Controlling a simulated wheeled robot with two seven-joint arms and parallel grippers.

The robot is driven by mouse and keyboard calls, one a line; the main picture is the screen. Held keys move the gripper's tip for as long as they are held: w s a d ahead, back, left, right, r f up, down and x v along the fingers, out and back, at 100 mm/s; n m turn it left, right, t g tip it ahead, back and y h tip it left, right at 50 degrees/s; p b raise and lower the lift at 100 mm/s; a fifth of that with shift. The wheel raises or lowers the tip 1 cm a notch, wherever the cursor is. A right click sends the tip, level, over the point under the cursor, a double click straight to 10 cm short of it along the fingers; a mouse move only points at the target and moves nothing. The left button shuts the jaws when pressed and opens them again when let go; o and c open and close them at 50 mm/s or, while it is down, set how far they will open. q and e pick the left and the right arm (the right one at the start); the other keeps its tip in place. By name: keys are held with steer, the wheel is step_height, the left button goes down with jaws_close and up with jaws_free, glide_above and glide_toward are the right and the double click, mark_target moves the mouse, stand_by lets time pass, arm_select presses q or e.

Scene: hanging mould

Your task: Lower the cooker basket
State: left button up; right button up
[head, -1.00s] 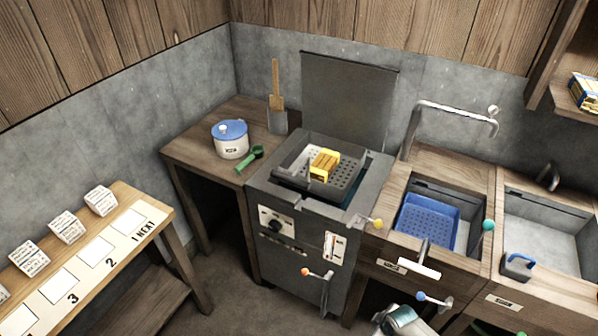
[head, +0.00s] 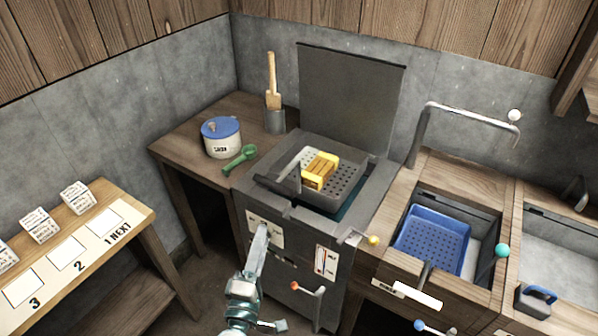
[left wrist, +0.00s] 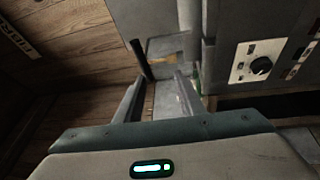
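The grey perforated cooker basket (head: 348,182) sits at the top of the cooker (head: 240,200), with a yellow-banded wooden mould (head: 318,172) in it. Dark teal shows below the basket's right edge, so it appears raised. My left gripper (head: 262,232) is in front of the cooker's front panel, below the basket, near the knob plate. In the left wrist view my left gripper (left wrist: 158,92) has its two fingers apart with a gap between them. A dark bar (left wrist: 140,60) shows beyond the fingers; I cannot tell what it is. My right gripper is not in view.
A lever with a yellow ball (head: 373,240) and one with an orange ball (head: 294,286) stick out from the cooker front. The knob (left wrist: 261,65) shows in the left wrist view. A blue tray (head: 432,240) sits in the sink at right. A pot (head: 221,140) and green scoop (head: 240,157) are at left.

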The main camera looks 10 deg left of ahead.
arm_select(q)
step_height(320, 180, up, 4)
steer(key=shift+w+d+f+n+t, duration=0.1)
steer(key=shift+n+t, duration=0.05)
steer(key=shift+n, duration=0.25)
steer(key=shift+w+f+n+t, duration=0.1)
steer(key=shift+n+t, duration=0.05)
steer(key=shift+n, duration=0.25)
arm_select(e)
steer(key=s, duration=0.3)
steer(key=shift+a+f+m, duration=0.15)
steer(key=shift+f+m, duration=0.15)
arm_select(q)
steer(key=w+r+p, duration=0.3)
steer(key=w, duration=1.4)
steer(key=shift+a, duration=0.3)
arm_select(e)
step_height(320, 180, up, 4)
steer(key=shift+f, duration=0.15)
arm_select(q)
jaws_close()
